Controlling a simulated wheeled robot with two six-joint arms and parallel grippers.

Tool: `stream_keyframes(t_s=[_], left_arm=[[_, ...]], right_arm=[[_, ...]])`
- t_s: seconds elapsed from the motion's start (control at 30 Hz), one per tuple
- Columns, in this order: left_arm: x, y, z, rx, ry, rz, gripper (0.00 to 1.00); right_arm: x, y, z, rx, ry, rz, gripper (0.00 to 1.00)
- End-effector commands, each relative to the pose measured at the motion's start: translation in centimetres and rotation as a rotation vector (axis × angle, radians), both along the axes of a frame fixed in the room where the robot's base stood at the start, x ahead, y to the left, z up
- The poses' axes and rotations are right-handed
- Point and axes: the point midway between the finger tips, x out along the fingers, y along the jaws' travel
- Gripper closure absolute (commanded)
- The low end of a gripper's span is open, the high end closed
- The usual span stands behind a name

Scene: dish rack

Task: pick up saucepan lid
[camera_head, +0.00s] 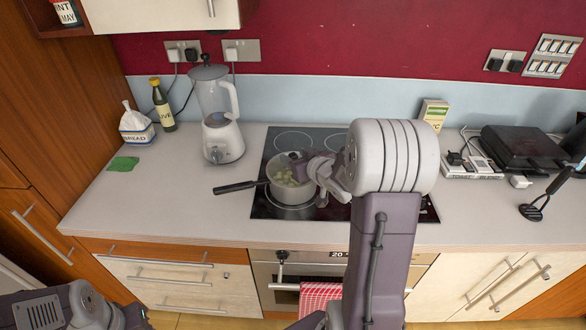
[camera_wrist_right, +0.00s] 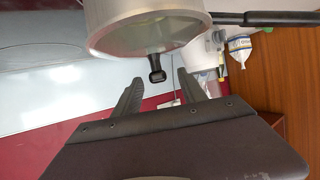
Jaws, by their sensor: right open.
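The saucepan (camera_head: 284,189) stands on the black hob, its dark handle pointing left. Pale pieces of food show inside it. The saucepan lid (camera_wrist_right: 150,42) appears to sit on top of the pan, and its black knob (camera_wrist_right: 157,66) shows clearly in the right wrist view. My right gripper (camera_wrist_right: 157,81) is open, with its two fingers on either side of the knob's end, apart from it. In the head view my right gripper (camera_head: 299,163) is at the pan's upper right and hides part of it. Only links of my left arm show at the bottom left.
A blender (camera_head: 216,115), a bottle (camera_head: 161,105) and a bread container (camera_head: 136,126) stand left on the counter. A toaster (camera_head: 515,148) is at the right. The counter between blender and hob is clear.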

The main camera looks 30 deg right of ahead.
Motion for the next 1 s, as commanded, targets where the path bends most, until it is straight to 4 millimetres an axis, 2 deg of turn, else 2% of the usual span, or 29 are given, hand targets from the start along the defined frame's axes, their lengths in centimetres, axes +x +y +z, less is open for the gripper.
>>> stream_keyframes(t_s=[0.07, 0.3, 0.57, 0.6, 0.77, 1.0], left_arm=[[0.0, 0.0, 0.1, 0.0, 0.0, 0.0, 0.64], [0.0, 0.0, 0.3, 0.0, 0.0, 0.0, 0.64], [0.0, 0.0, 0.2, 0.0, 0.0, 0.0, 0.64], [0.0, 0.0, 0.2, 0.0, 0.0, 0.0, 0.64], [0.0, 0.0, 0.2, 0.0, 0.0, 0.0, 0.64], [0.0, 0.0, 0.2, 0.0, 0.0, 0.0, 0.64]], right_arm=[[0.4, 0.0, -0.2, 0.0, 0.0, 0.001, 0.51], [4.2, -0.3, -1.7, 0.0, 0.001, 0.001, 0.51], [4.8, -0.4, -1.9, 0.0, -0.001, 0.0, 0.51], [4.8, -0.4, -1.9, 0.0, 0.0, 0.0, 0.56], [4.8, -0.4, -1.9, 0.0, 0.0, 0.0, 1.0], [4.8, -0.4, -1.9, 0.0, -0.001, 0.0, 1.0]])
